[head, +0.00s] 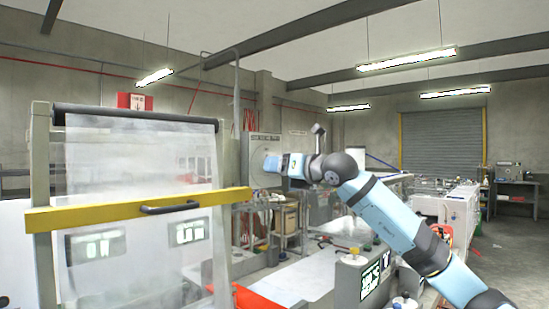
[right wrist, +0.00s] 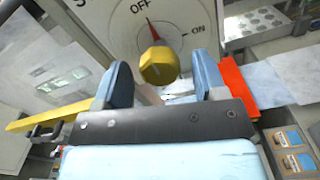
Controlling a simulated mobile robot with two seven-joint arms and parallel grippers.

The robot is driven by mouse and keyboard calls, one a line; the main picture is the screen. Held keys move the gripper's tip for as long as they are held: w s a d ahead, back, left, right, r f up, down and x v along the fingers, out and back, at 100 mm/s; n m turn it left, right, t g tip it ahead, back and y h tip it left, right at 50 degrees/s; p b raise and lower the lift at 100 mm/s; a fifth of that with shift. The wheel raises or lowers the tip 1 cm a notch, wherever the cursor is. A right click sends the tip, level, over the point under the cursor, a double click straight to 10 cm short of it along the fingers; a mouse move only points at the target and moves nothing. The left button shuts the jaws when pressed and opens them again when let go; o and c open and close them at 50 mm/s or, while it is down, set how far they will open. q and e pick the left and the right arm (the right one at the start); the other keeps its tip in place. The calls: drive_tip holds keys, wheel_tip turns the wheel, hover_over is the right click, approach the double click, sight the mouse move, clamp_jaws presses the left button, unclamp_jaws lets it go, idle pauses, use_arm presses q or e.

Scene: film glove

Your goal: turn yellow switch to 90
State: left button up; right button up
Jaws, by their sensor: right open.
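The yellow switch (right wrist: 158,66) is a faceted knob on a pale dial plate (right wrist: 115,22) marked OFF at the top and ON at the right. A red pointer above the knob points up, close to OFF. My right gripper (right wrist: 163,60) is open, with one blue finger on each side of the knob and gaps visible between. I cannot tell how far the fingertips are from the plate. In the head view my right gripper (head: 270,163) is at the front of the grey switch box (head: 262,146) and hides the knob. My left gripper is not in view.
A frame with a clear film sheet (head: 135,165) and a yellow bar (head: 130,210) stands left of my right arm. A white work surface (head: 305,275) with an orange-red edge lies below. Benches with equipment stand behind to the right. Open floor shows at far right.

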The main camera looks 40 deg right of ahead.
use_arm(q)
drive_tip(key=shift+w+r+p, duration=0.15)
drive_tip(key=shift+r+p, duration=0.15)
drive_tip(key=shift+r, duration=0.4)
use_arm(e)
drive_tip(key=shift+w+a, duration=0.1)
drive_tip(key=shift+w, duration=1.1)
drive_tip(key=c, duration=0.9)
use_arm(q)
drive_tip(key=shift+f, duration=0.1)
use_arm(e)
drive_tip(key=shift+f, duration=0.1)
